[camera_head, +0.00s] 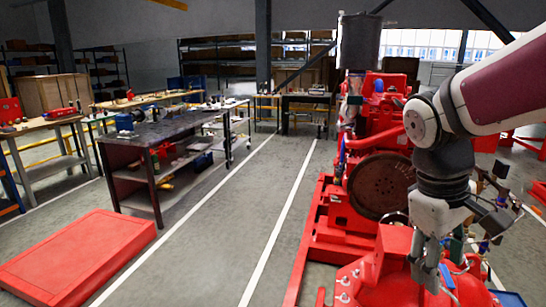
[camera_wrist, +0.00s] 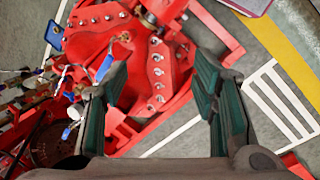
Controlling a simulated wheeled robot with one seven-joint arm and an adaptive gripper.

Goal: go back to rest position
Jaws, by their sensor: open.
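My gripper (camera_head: 432,268) hangs at the lower right in the head view, pointing down over the red pump end of the diesel pumpset (camera_head: 335,215). In the wrist view my gripper (camera_wrist: 160,105) shows its two dark green finger pads spread well apart, with nothing between them. Below the fingers lies the red bolted casing (camera_wrist: 150,60) of the pumpset, with rows of bolts. I cannot tell the exact gap between the fingertips and the casing.
A dark workbench (camera_head: 165,150) with shelves stands at the left. A low red platform (camera_head: 75,260) lies on the floor at the lower left. The grey floor lane (camera_head: 235,215) between white lines is clear. Shelving (camera_head: 240,55) lines the back.

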